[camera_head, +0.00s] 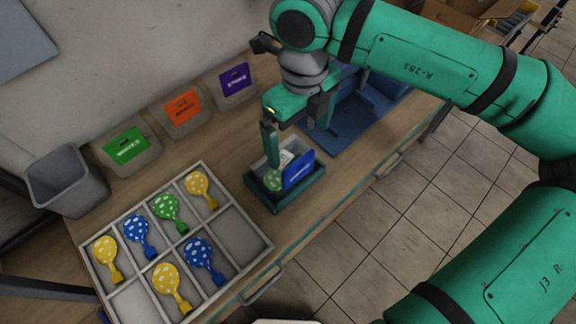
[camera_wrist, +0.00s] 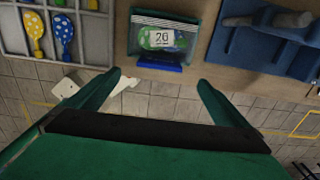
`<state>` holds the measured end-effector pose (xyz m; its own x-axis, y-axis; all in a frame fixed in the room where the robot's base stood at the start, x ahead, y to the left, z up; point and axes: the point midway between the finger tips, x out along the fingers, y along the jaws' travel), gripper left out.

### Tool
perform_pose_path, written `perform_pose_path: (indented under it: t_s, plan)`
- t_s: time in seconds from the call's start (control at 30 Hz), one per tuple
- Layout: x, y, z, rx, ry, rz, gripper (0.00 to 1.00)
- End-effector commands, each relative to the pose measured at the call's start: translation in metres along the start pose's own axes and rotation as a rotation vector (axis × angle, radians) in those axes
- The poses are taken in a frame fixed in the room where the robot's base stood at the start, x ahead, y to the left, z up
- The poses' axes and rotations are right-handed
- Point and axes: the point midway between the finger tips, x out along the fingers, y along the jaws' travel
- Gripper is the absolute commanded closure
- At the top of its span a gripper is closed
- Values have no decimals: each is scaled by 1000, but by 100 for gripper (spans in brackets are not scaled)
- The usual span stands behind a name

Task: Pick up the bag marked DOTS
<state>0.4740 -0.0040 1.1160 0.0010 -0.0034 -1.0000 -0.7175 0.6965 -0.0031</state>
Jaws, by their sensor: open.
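A clear bag with a blue header (camera_head: 298,171) stands in a small dark green tray (camera_head: 287,200) on the bench. Green and blue balloons and a white label show through the bag (camera_wrist: 160,40) in the wrist view. The label seems to read "20"; I cannot read DOTS on any bag. Three pouches stand along the wall, with a green label (camera_head: 125,146), an orange label (camera_head: 183,107) and a purple label (camera_head: 235,79). My gripper (camera_head: 294,126) is open and empty, above the tray. In the wrist view its fingers (camera_wrist: 160,82) are spread, apart from the bag.
A divided grey tray (camera_head: 234,239) of dotted balloons lies left of the green tray. A grey bin (camera_head: 66,181) stands at the far left. A blue fixture (camera_head: 350,119) is close on the right. The bench's front edge runs just before the green tray.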

Motion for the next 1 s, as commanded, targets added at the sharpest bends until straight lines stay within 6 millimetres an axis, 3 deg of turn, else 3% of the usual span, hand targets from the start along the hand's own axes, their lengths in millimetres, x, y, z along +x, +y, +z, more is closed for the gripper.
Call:
perform_pose_path:
  t_s: [0.3, 0.53, 0.8, 1.0]
  plan:
    - [44, -2, -2, 8, -1, 4, 0]
    - [58, 1, 1, -2, -1, 4, 0]
    - [94, 1, 6, -7, -1, 4, 0]
    - [102, 1, 5, -7, -1, 3, 0]
